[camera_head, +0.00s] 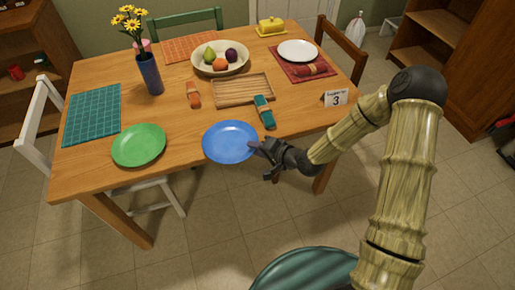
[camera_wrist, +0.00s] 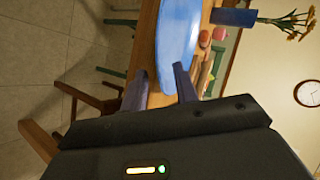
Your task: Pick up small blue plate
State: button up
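The small blue plate (camera_head: 230,141) lies at the front edge of the wooden table, right of the green plate (camera_head: 139,145). My gripper (camera_head: 257,147) is at the blue plate's right rim in the head view. In the wrist view the two dark fingers of my gripper (camera_wrist: 161,72) stand apart, with the near rim of the blue plate (camera_wrist: 178,35) showing between them. The gripper looks open around the rim. Whether a finger touches the plate cannot be told. The fingertips are partly hard to make out in the head view.
The wooden table (camera_head: 112,183) also bears a wooden tray (camera_head: 242,91), a teal rolled napkin (camera_head: 264,112), a number sign (camera_head: 335,97), a fruit bowl (camera_head: 220,59) and a flower vase (camera_head: 149,74). A teal-green seat (camera_head: 305,270) stands in front, below my arm.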

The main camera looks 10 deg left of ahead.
jog(key=p+v, duration=0.2)
jog(key=v, duration=1.5)
jog(key=shift+r, duration=0.2)
jog(key=shift+w+d, duration=0.1)
jog(key=d+f+n+g+h, duration=0.1)
jog(key=d+n+h, duration=0.2)
jog(key=d+h, duration=0.55)
jog(key=s+d+r+g+h, duration=0.2)
jog(key=s+d+r+h, duration=0.1)
jog(key=s+d+r, duration=0.2)
notch_tip(320, 180, up, 5)
jog(key=s, duration=0.2)
jog(key=shift+s+d+f, duration=0.2)
jog(key=shift+s+f, duration=0.05)
jog(key=shift+s, duration=0.1)
